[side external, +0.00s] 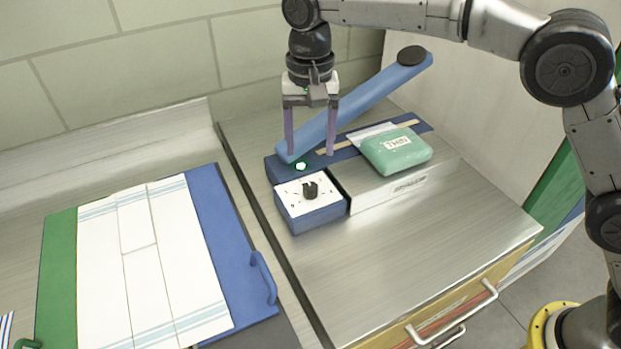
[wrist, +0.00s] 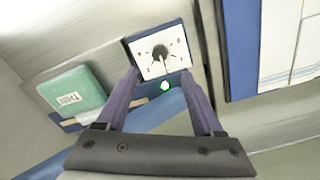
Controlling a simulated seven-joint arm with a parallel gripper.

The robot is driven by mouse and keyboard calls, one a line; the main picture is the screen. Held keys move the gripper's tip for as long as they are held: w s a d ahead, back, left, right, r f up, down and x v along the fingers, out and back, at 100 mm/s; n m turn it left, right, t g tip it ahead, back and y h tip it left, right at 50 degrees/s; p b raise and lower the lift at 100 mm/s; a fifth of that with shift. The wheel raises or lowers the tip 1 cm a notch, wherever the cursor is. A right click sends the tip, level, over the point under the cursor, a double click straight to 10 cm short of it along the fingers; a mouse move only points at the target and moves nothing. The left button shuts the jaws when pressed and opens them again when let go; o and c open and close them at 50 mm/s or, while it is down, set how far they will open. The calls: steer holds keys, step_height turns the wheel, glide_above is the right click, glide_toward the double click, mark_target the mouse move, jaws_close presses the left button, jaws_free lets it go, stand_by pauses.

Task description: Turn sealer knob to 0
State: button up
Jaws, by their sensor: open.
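The blue sealer (side external: 318,217) stands on the metal counter with its long blue lever arm (side external: 370,102) raised. Its black knob (side external: 310,190) sits on a white dial plate (side external: 292,200) at the sealer's front. The knob also shows in the wrist view (wrist: 160,54), with a light pointer and marks around it too small to read surely. A green-white light (side external: 301,166) glows just behind the dial. My gripper (side external: 310,153) is open and empty, pointing down above and behind the knob, apart from it. In the wrist view the knob lies between and beyond the fingertips.
A green pack labelled THIN (side external: 397,150) lies on the sealer's right part. The lever slants up to the right, close to my fingers. A blue, white and green folded bag (side external: 150,265) lies at left. The counter (side external: 420,240) in front of the sealer is clear.

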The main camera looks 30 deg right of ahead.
mark_target(310, 186)
step_height(310, 186, down, 9)
steer(key=shift+f, duration=0.2)
stand_by(0.3)
jaws_close()
